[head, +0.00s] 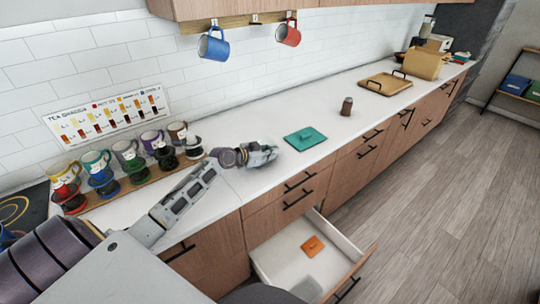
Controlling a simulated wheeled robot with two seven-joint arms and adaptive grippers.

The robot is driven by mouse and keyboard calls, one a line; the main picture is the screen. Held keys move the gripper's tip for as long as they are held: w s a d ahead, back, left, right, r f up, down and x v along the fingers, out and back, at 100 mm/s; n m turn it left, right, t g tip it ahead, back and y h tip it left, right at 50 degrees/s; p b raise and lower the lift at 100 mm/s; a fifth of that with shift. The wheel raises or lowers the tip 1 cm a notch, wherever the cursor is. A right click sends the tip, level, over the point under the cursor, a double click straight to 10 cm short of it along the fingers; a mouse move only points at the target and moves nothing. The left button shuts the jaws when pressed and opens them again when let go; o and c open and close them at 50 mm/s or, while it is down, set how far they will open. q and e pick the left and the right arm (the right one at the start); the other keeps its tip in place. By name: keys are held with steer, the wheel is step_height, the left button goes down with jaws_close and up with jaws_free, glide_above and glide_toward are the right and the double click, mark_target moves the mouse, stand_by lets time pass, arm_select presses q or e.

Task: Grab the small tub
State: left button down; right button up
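No thing in view is plainly marked as the small tub. A small brown jar-like container (347,106) stands upright on the white counter, right of the teal board, and may be it. My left gripper (268,153) is low over the counter near its front edge, left of the teal board and well apart from the brown container. Its fingers are too small and overlapped to show whether they are open or shut. I cannot make out my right gripper.
A teal board (305,138) lies on the counter. A rack of mugs (125,150) stands at left; a blue mug (213,45) and red mug (288,33) hang above. A wooden tray (385,84) lies farther right. An open drawer (340,239) juts out below, holding an orange item (312,245).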

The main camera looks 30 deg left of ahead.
arm_select(q)
step_height(320, 180, up, 9)
steer(key=shift+f+b, duration=0.1)
steer(key=shift+b, duration=0.2)
